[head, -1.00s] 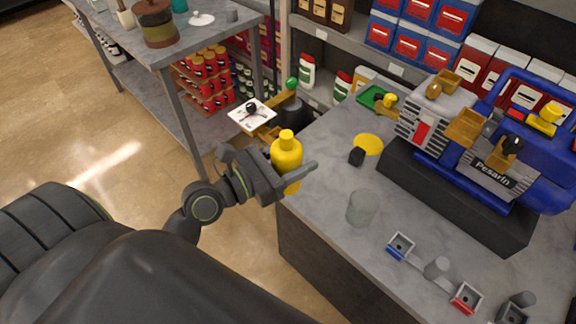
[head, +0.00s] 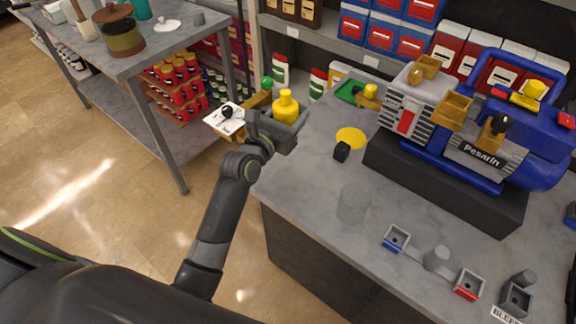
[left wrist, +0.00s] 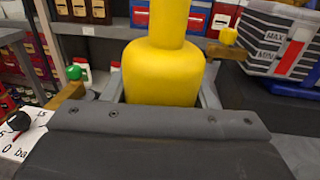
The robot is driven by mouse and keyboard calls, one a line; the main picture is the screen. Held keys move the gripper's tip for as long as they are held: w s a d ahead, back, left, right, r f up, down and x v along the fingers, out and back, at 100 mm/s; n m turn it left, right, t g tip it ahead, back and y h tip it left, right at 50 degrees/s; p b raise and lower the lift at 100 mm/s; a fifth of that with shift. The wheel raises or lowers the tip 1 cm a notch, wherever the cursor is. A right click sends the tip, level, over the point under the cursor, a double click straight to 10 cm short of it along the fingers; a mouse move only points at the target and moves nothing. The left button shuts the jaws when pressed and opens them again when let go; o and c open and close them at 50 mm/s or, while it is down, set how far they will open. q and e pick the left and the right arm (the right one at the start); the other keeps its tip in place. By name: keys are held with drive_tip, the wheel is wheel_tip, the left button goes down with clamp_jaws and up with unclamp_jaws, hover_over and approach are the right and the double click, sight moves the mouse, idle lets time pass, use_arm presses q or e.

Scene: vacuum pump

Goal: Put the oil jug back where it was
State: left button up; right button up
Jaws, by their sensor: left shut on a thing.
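The yellow oil jug (head: 286,106) is upright in my left gripper (head: 282,126), whose jaws are shut around its body. In the head view the jug is above the left edge of the workbench, near the back, with its lower part hidden by the gripper. The left wrist view shows the yellow jug (left wrist: 163,72) close up between the fingers. A flat yellow disc (head: 351,138) lies on the bench to the right of the jug. My right gripper does not show.
The blue and grey pump (head: 480,150) stands on a dark block on the workbench (head: 300,190). A black cap (head: 342,152), a clear cup (head: 353,204) and small trays (head: 397,238) lie nearer. A white gauge card (head: 226,119) and a green knob (head: 267,83) are left of the jug.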

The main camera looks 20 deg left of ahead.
use_arm(q)
drive_tip(key=shift+w+d+f, duration=0.15)
drive_tip(key=shift+w+d, duration=0.05)
drive_tip(key=shift+w, duration=0.15)
wheel_tip(320, 180, down, 4)
drive_tip(key=shift+r+b, duration=0.1)
drive_tip(key=shift+b, duration=0.75)
drive_tip(key=shift+f+b, duration=0.3)
drive_tip(key=shift+f, duration=0.4)
wheel_tip(320, 180, down, 4)
drive_tip(key=shift+r+b, duration=0.1)
drive_tip(key=shift+b, duration=0.95)
drive_tip(key=shift+f, duration=0.2)
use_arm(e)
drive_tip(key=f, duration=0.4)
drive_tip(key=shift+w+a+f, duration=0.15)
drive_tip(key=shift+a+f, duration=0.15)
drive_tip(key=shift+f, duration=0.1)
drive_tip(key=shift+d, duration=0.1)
